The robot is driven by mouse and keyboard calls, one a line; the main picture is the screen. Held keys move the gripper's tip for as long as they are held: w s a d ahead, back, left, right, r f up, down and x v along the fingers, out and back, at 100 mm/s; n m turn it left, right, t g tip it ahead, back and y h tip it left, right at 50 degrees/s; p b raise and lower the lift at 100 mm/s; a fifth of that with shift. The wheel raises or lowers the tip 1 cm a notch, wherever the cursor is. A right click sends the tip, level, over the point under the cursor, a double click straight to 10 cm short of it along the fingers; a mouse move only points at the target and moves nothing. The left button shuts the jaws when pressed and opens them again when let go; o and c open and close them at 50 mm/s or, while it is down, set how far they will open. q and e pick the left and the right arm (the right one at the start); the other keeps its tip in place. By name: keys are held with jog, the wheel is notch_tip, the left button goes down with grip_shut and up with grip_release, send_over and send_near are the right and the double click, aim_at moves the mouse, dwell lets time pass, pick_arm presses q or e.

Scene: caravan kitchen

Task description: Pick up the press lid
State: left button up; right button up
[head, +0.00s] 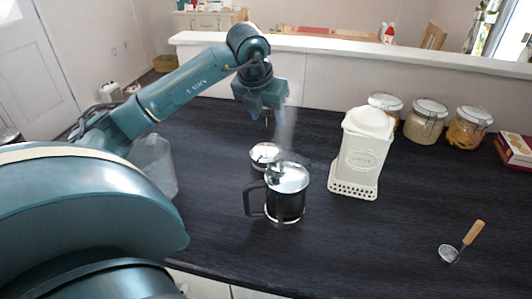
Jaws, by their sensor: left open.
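The press lid (265,152) is a small round pale metal disc with a dark centre, lying on the dark counter just behind the glass press jug (287,203). The jug stands upright, with a dark handle on its left and dark liquid low inside. A pale haze like steam rises above the jug. My left gripper (262,115) points down, open and empty, above and slightly behind the lid, with a clear gap between them. My right gripper is out of view.
A cream perforated canister (360,158) stands right of the jug. Several glass jars (425,122) and red boxes (515,150) line the back right. A wooden-handled strainer (460,243) lies front right. A clear container (155,165) sits left, partly behind my arm. The front-centre counter is clear.

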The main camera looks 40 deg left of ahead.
pick_arm(q)
jog(key=shift+w+f, duration=0.2)
jog(key=shift+f, duration=0.25)
grip_shut()
dwell(0.3)
